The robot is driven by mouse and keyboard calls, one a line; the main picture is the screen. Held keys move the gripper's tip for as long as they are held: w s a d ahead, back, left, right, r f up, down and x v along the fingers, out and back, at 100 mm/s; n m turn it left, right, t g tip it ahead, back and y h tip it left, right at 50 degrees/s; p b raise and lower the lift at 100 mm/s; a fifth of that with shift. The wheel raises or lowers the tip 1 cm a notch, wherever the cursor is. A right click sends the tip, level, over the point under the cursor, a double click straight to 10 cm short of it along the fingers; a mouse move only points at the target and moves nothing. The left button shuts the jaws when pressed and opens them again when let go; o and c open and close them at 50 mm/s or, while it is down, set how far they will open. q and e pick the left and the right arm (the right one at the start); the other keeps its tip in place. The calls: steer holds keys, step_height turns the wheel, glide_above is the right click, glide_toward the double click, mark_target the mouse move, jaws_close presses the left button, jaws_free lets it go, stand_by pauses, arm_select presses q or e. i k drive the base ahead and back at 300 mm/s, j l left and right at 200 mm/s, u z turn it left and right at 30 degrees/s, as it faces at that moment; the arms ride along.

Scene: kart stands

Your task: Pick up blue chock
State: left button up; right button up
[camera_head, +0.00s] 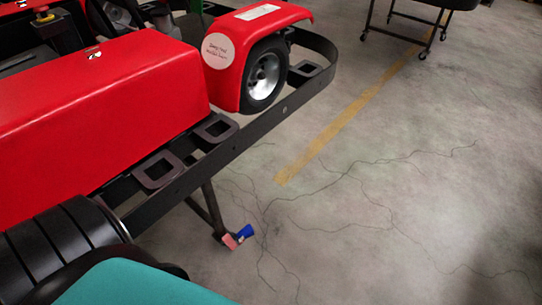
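A small blue piece (245,231), which looks like the blue chock, is low down near the floor, below the kart's side. It sits at the lower end of a dark stand leg (212,208), right beside a small pink-red piece (230,241). I cannot tell whether the blue piece touches the leg or the floor. Neither of my grippers shows in the head view.
A red kart (110,105) with a dark side rail (245,135) and a wheel (265,75) fills the upper left. A wheeled black stand (420,35) is at the top right. The grey floor with a yellow line (345,115) is clear on the right.

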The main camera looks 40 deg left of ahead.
mark_target(248, 231)
steer(key=i+l+u, duration=0.1)
steer(key=i+u, duration=0.3)
steer(key=i+l+u, duration=0.3)
steer(key=i+u, duration=0.15)
steer(key=i, duration=0.15)
